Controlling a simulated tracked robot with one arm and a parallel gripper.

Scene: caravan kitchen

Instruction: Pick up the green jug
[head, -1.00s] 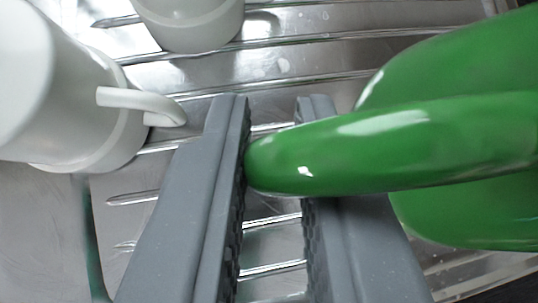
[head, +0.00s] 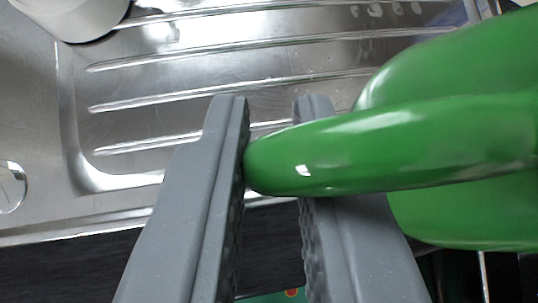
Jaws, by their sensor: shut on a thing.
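The green jug (head: 450,80) fills the right side of the head view, cut off by the right edge. Its rounded handle (head: 350,150) reaches left across my gripper (head: 272,105). My gripper is shut on the handle, with the left finger against its end and the right finger partly hidden beneath it. The jug is held above the steel draining board; its underside is out of view.
The ribbed steel draining board (head: 200,75) lies below, mostly clear. A white cup (head: 75,12) stands at the top left. A round drain or hole (head: 10,187) shows at the left. A dark area (head: 70,270) lies beyond the board's near edge.

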